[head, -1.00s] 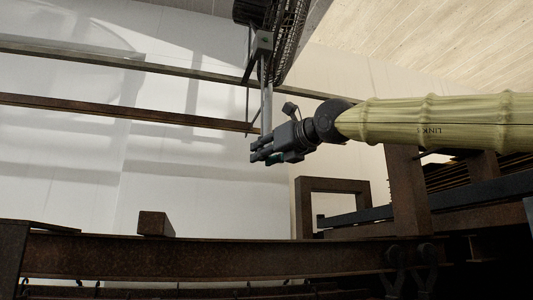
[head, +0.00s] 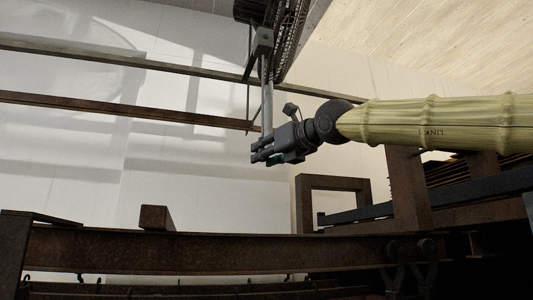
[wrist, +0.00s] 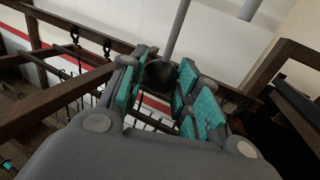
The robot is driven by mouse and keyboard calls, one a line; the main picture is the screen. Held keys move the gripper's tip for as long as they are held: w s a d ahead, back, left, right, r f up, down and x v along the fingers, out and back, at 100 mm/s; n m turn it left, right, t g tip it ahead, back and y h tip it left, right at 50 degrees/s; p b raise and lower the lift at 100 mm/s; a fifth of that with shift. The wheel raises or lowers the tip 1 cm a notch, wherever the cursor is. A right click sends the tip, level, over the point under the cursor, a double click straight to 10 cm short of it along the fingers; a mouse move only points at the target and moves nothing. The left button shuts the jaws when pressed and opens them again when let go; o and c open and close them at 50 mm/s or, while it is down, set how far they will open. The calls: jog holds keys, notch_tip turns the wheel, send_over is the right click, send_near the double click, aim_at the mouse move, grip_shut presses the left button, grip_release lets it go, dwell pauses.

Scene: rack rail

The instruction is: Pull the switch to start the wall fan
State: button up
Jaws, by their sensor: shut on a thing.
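The wall fan (head: 290,40) hangs at the top of the head view, with its dark wire cage partly cut off. A grey box sits below it, and a grey rod (head: 267,95) runs down from there to my gripper (head: 256,153). In the wrist view my gripper (wrist: 160,88) has its teal pads close on both sides of a dark rounded end piece (wrist: 158,75), which I take as the switch's pull end. A grey rod rises just above that piece. My gripper is shut on it. The fingers hide part of it.
A rusty beam (head: 200,250) crosses the bottom of the head view. A rusty square frame (head: 333,184) stands below the arm at right. Thin rails (head: 110,108) run along the pale wall (head: 70,175). Free room lies left of my gripper.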

jog(key=shift+f, duration=0.4)
jog(key=shift+r, duration=0.15)
jog(key=shift+r+p, duration=0.85)
jog(key=shift+r, duration=0.1)
jog(key=o, duration=1.1)
